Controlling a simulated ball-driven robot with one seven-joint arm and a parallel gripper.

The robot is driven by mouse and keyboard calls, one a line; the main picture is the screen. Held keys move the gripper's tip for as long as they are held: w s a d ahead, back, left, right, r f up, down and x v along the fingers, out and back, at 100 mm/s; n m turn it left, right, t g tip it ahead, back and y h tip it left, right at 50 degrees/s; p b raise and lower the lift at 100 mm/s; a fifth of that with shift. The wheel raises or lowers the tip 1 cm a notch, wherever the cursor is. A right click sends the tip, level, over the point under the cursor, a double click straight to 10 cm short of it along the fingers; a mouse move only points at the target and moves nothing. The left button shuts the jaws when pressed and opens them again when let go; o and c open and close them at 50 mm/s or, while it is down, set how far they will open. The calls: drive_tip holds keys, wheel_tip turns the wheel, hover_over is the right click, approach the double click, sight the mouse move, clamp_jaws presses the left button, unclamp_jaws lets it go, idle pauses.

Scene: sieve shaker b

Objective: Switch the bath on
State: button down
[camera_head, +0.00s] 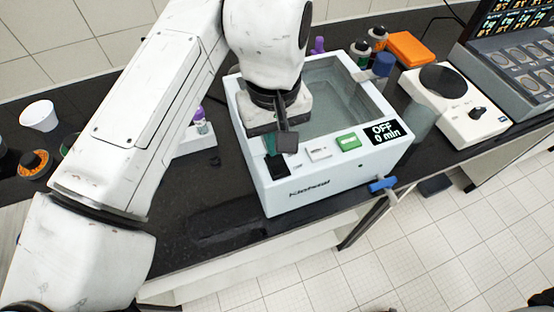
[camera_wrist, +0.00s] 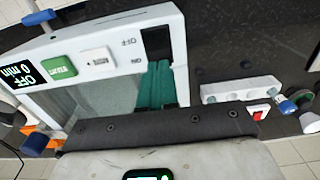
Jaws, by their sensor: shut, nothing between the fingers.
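The white bath (camera_head: 330,180), filled with clear liquid, stands on the dark bench. Its display (camera_head: 384,132) reads OFF and 0 min, and also shows in the wrist view (camera_wrist: 18,75). A black switch (camera_head: 276,168) sits at the left end of the front panel. In the wrist view the switch (camera_wrist: 157,42) has small printed labels beside it. A green button (camera_head: 347,142) and a white button (camera_head: 319,153) lie between switch and display. My gripper (camera_head: 275,152) is shut and empty, its teal fingers (camera_wrist: 157,70) close to the switch; contact cannot be told.
A white hotplate (camera_head: 462,118), an orange box (camera_head: 409,48) and bottles (camera_head: 361,54) stand right of and behind the bath. A blue-handled tap (camera_head: 382,185) juts from its front. A white rack (camera_head: 194,142) and cup (camera_head: 39,115) are left. The wrist view shows a red switch (camera_wrist: 259,112).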

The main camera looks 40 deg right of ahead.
drive_tip(key=shift+f+b, duration=0.6)
drive_tip(key=shift+f, duration=0.45)
idle(0.7)
drive_tip(key=shift+r, duration=0.1)
wheel_tip(320, 180, up, 7)
drive_tip(key=p, duration=0.7)
idle(0.6)
